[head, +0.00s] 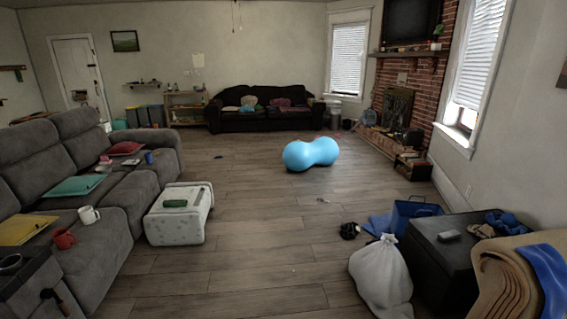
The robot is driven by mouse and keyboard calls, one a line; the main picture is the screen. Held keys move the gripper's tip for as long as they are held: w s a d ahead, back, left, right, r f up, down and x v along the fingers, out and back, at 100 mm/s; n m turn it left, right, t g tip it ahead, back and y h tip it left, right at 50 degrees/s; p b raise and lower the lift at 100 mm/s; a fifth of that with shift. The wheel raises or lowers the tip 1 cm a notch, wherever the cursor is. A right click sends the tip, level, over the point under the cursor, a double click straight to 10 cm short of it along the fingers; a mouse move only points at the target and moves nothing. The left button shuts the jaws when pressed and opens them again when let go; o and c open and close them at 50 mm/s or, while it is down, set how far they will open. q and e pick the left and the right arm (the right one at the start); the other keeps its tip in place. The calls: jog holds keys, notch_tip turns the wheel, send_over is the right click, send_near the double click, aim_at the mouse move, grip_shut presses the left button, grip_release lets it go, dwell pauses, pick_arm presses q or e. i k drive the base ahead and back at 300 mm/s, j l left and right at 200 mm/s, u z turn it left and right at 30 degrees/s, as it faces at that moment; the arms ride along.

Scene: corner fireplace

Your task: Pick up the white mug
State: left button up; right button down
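A white mug (88,214) stands upright on the seat of the grey sofa (112,222) at the left of the head view. A red mug (63,238) sits close beside it, to its lower left on the same sofa. Neither of my grippers shows in the head view.
A white ottoman (180,228) with a green item on it stands right of the sofa. Yellow and teal folders lie on the sofa. A blue peanut ball (311,154), a white bag (381,277) and a black box (447,262) are farther right. The middle wooden floor (250,240) is clear.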

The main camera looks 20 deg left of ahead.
aim_at(87, 214)
jog(key=i+j+u, duration=0.2)
jog(key=i+u, duration=0.3)
jog(key=i, duration=0.5)
jog(key=i+l+u, duration=0.2)
jog(key=i+u, duration=0.25)
jog(key=i, duration=0.6)
